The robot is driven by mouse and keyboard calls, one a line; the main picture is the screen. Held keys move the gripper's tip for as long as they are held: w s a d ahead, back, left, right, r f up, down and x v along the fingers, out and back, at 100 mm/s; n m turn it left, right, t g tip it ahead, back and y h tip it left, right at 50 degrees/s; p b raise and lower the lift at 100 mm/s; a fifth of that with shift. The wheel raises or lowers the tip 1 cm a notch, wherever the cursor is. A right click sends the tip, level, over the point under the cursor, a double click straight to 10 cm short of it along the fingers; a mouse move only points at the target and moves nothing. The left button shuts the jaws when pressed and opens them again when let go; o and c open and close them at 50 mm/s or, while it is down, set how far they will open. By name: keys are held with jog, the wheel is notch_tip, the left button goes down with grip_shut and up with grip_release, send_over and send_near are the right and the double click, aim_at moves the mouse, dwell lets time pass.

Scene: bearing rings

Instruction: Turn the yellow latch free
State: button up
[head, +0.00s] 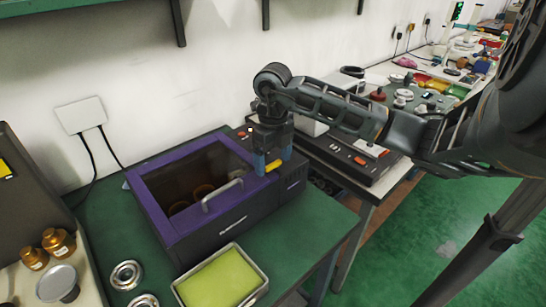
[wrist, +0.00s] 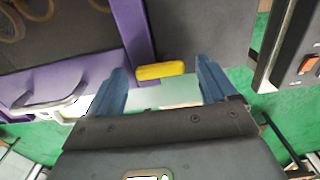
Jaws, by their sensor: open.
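The yellow latch (wrist: 160,71) is a short bar at the front right edge of the purple-framed lid (head: 150,187) of a dark box. In the wrist view it lies between the blue fingertips of my gripper (wrist: 162,82), with gaps on both sides. My gripper (head: 266,166) is open and points down at the right end of the box in the head view.
A grey handle (head: 222,196) stands up from the lid's front, left of the latch. A tray with a yellow-green pad (head: 222,280) and metal rings (head: 126,274) lie on the green table in front. A dark device with buttons (head: 345,158) stands to the right.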

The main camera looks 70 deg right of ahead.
jog(key=shift+c, duration=0.3)
jog(key=c, duration=1)
